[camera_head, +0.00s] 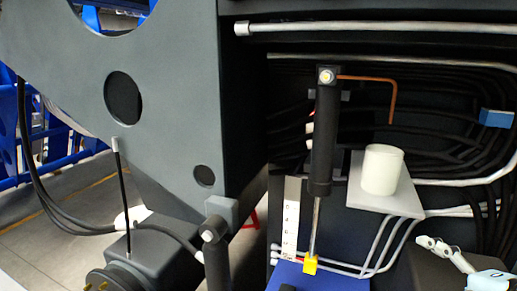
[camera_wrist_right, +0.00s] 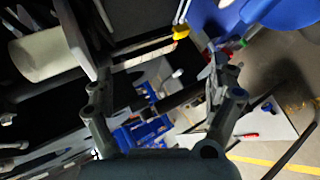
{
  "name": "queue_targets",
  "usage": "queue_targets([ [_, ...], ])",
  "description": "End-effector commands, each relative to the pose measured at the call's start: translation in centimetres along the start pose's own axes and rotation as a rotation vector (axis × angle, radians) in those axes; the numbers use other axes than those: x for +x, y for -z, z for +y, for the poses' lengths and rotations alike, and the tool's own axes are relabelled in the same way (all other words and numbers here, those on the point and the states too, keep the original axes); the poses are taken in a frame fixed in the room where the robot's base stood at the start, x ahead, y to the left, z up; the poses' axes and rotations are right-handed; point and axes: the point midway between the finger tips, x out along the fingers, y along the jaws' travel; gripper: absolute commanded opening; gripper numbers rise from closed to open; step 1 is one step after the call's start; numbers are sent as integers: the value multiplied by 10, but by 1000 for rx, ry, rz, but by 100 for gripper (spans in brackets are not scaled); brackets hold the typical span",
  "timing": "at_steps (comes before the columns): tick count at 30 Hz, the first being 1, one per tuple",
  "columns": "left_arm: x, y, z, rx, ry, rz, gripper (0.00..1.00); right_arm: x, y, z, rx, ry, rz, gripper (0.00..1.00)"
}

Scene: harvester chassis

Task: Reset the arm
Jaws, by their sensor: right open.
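My right gripper (camera_wrist_right: 158,85) shows in the right wrist view with its two grey fingers spread wide. The space between them holds no grasped thing; parts of the scene show behind. A white cylinder (camera_wrist_right: 45,55) on a grey plate lies to the left of the fingers in that view. In the head view I cannot clearly make out the right gripper; a pale jointed part (camera_head: 445,250) at the lower right may belong to my arm. My left gripper shows in neither view.
The white cylinder (camera_head: 382,169) stands on a grey plate (camera_head: 357,194). Left of it is an upright black cylinder (camera_head: 322,140) with a silver rod and yellow end (camera_head: 310,265). A copper bent rod (camera_head: 391,95), dark hoses and pipes crowd the chassis. A large grey panel (camera_head: 165,100) fills the left.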

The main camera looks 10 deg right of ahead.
Motion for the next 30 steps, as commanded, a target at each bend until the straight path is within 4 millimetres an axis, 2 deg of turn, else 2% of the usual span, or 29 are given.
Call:
queue_targets([
  [1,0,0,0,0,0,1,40,-7,6,-11,177,63,-56,90],
  [3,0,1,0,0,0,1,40,-18,12,-28,404,152,-143,90],
  [6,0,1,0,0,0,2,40,-36,21,-48,662,248,-253,90],
  [12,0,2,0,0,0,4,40,-72,43,-76,1048,387,-449,90],
  [18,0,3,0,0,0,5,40,-111,66,-95,1350,494,-641,90],
  [21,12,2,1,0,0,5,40,-81,57,-130,1333,499,-651,90],
  [26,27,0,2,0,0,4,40,-44,48,-180,1331,512,-668,90],
  [29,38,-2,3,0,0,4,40,-20,41,-219,1330,522,-681,90],
  [30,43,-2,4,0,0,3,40,-10,38,-238,1330,527,-688,90],
])
